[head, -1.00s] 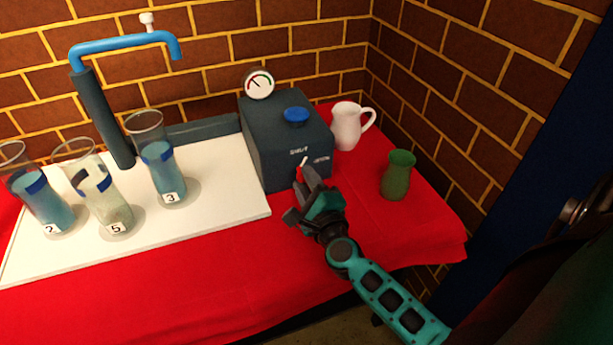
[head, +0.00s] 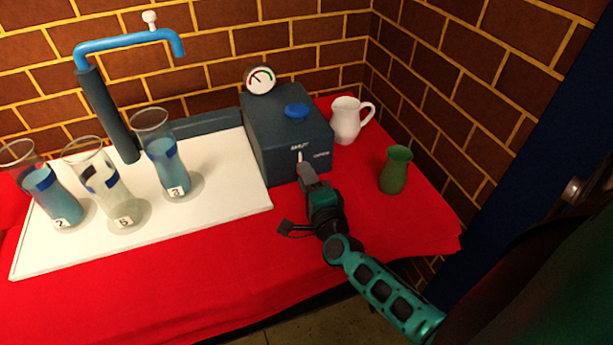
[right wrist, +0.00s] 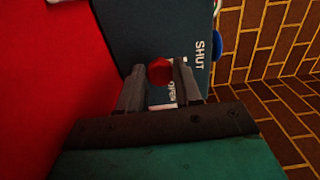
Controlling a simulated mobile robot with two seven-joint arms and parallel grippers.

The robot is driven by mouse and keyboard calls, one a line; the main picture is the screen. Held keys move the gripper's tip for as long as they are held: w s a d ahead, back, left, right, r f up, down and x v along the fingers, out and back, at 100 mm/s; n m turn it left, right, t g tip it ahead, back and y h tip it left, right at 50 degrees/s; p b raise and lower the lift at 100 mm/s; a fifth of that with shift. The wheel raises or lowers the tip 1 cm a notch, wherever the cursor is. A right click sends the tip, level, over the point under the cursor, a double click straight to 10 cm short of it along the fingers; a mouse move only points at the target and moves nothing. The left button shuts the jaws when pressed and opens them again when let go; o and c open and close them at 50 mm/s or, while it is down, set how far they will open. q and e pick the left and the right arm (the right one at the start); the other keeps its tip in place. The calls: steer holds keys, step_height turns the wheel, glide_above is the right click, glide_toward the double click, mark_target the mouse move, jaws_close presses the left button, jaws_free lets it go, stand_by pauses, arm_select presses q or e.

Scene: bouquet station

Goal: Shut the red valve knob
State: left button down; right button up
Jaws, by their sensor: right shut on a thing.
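The dark blue-grey valve box (head: 285,135) stands at the back of the table. Its front carries a SHUT label above and an OPEN label at the right. A white pointer (head: 300,156) stands nearly upright below SHUT. My right gripper (head: 308,172) is at the box's front and covers the red knob in the head view. In the right wrist view the red valve knob (right wrist: 159,70) sits between the two fingertips of the right gripper (right wrist: 160,82), which is shut on it. My left gripper is not in view.
A gauge (head: 260,79) and a blue cap (head: 296,110) are on the box. A white jug (head: 345,121) and a green vase (head: 395,170) stand to its right.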

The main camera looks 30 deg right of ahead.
steer(key=o, duration=1)
steer(key=shift+c, duration=0.2)
steer(key=shift+o, duration=0.4)
steer(key=shift+s, duration=0.1)
steer(key=v, duration=1.1)
steer(key=shift+s+f, duration=0.1)
steer(key=shift+s, duration=0.05)
steer(key=shift+s+a, duration=0.2)
steer(key=shift+s, duration=0.5)
